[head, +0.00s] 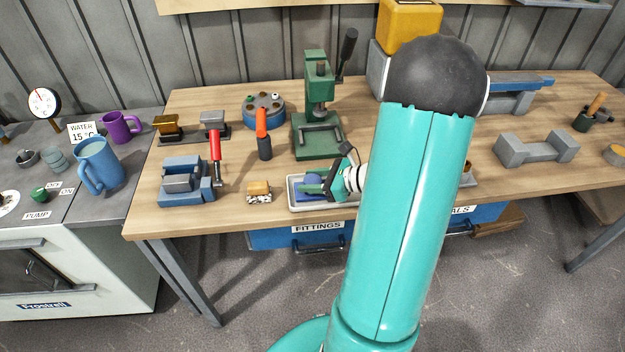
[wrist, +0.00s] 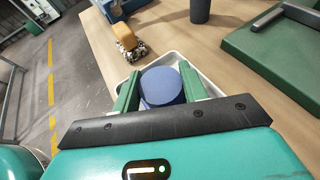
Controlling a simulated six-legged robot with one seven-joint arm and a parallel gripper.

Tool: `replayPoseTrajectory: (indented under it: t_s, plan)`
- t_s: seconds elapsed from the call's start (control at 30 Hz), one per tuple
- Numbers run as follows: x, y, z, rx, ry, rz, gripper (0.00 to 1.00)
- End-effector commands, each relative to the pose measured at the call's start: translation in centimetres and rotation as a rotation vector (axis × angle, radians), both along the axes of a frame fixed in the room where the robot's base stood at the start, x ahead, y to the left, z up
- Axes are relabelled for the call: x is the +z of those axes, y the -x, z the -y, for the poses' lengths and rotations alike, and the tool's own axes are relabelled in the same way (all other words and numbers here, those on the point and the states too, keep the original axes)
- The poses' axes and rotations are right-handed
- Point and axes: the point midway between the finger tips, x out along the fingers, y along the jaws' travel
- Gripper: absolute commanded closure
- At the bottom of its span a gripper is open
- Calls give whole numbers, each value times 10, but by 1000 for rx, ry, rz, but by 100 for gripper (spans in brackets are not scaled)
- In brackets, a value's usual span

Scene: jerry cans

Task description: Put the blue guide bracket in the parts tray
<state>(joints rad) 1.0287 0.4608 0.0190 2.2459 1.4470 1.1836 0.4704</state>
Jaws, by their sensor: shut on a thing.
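The blue guide bracket (wrist: 162,88) shows in the wrist view as a rounded blue piece with a flat face, between the two green fingers of my gripper (wrist: 159,73). The fingers are shut on it. The white parts tray (head: 320,208) lies near the front edge of the bench in the head view, and its rim (wrist: 208,82) shows behind the bracket in the wrist view. My gripper (head: 316,188) and the bracket (head: 309,196) are over or inside the tray. I cannot tell whether the bracket touches the tray floor. My arm hides the tray's right side.
A tan-topped brush-like block (head: 259,189) lies left of the tray. A green press (head: 319,140) stands behind it. The FITTINGS drawer (head: 298,238) is below.

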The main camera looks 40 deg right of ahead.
Motion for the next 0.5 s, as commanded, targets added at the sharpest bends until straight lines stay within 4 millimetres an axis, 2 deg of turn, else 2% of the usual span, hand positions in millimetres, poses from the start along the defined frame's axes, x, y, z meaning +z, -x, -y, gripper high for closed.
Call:
replayPoseTrajectory:
  t_s: [0.17,0.2,0.3,0.5]
  plan:
    - [-3,0,0,0,0,1,95]
    - [-3,0,0,0,0,0,51]
    - [-3,0,0,0,0,0,35]
    - [-3,0,0,0,0,0,35]
